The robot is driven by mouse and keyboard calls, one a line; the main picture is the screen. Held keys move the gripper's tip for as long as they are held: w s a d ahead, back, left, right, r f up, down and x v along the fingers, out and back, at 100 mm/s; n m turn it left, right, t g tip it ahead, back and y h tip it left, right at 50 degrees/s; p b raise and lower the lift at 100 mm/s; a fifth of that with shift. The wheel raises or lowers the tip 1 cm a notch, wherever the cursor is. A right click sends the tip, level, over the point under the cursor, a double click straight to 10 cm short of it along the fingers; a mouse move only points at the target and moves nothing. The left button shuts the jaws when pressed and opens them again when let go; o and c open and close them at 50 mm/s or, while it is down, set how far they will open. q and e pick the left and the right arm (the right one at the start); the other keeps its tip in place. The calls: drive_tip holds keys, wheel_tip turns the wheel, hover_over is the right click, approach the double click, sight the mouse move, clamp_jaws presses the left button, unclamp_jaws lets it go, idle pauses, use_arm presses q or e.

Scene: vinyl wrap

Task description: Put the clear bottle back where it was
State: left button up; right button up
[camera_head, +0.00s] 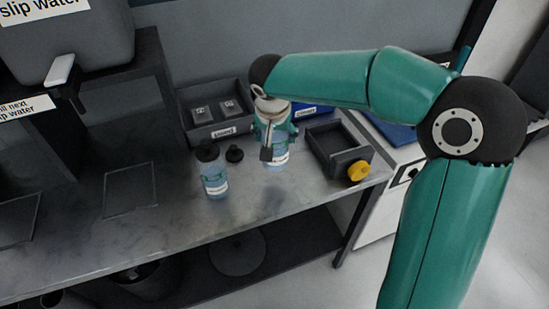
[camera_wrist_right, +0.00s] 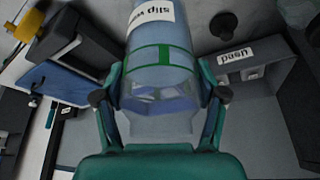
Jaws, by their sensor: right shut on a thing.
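My right gripper (camera_head: 272,128) is shut around a clear bottle (camera_head: 277,157) over the metal bench. In the right wrist view the bottle (camera_wrist_right: 163,62) sits between both fingers, showing a white label with upside-down slip-water lettering and a green band. It looks roughly upright; I cannot tell whether its base touches the bench. Another bluish bottle with a black top (camera_head: 214,174) stands to its left. A small black round piece (camera_head: 235,153) lies between the two, and it also shows in the wrist view (camera_wrist_right: 223,25). My left gripper is not in view.
Behind the held bottle is a grey labelled bin (camera_head: 214,133), which reads "used" in the wrist view. To the right are a dark open tray (camera_head: 338,150) and a yellow round piece (camera_head: 359,171). The bench front (camera_head: 140,228) is clear.

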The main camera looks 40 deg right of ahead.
sight(274, 144)
drive_tip(key=shift+f, duration=3.9)
drive_tip(key=shift+f+b, duration=0.15)
drive_tip(key=shift+b, duration=0.15)
drive_tip(key=o, duration=1.6)
drive_tip(key=shift+r, duration=0.25)
drive_tip(key=v, duration=1.2)
drive_tip(key=shift+f, duration=0.1)
